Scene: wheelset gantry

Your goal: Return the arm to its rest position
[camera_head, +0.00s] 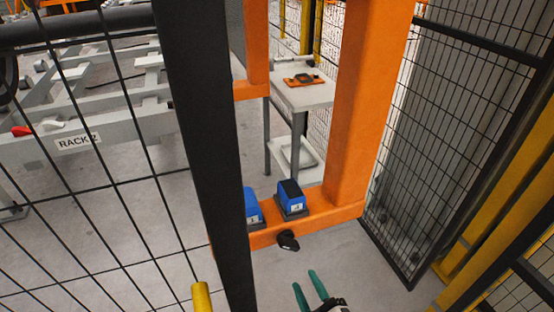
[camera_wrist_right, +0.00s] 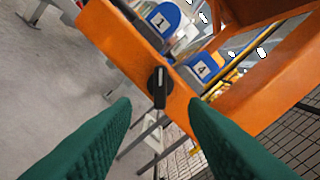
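My right gripper (camera_head: 307,281) shows at the bottom of the head view, with two green fingers apart. In the right wrist view the same gripper (camera_wrist_right: 160,104) is open, with nothing between its fingers. A black knob (camera_wrist_right: 160,86) on the orange beam (camera_wrist_right: 118,48) lies ahead, between the fingertips in the picture and apparently beyond them. The knob also shows in the head view (camera_head: 288,240), a little above and left of the gripper. My left gripper is in neither view.
Two blue boxes (camera_head: 253,207) (camera_head: 291,197) with number labels sit on the orange frame (camera_head: 352,110). Black mesh fence panels (camera_head: 425,150) stand left and right. A grey table (camera_head: 312,95) and the RACK 2 frame (camera_head: 120,123) stand behind. Bare floor (camera_head: 355,270) lies beside the gripper.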

